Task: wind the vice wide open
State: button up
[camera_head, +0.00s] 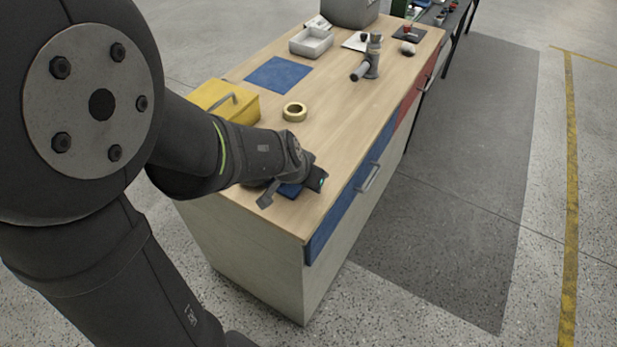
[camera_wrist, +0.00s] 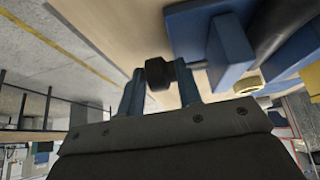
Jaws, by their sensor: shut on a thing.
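The blue vice (camera_wrist: 232,45) fills the upper right of the wrist view, seen close up. A short rod runs from it to a black knob (camera_wrist: 158,75). My gripper (camera_wrist: 160,71) has one finger on each side of this knob and is shut on it, beside the vice. In the head view, a small blue patch (camera_head: 290,190) shows at the near end of the bench, and my arm hides most of that spot. The fingertips cannot be made out there. I cannot tell how wide the vice jaws stand apart.
The wooden bench (camera_head: 335,125) holds a yellow box (camera_head: 226,101), a tape roll (camera_head: 294,111), a blue mat (camera_head: 279,75), a white tray (camera_head: 311,42) and a grey upright tool (camera_head: 373,58). The bench edge runs close beside my wrist.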

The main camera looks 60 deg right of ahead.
jog(key=shift+s, duration=0.15)
dwell(0.3)
jog(key=o, duration=0.7)
jog(key=shift+s, duration=0.1)
jog(key=shift+r, duration=0.1)
jog(key=shift+a+r, duration=0.25)
jog(key=shift+r, duration=0.25)
jog(key=v, duration=1.6)
jog(key=shift+a, duration=0.25)
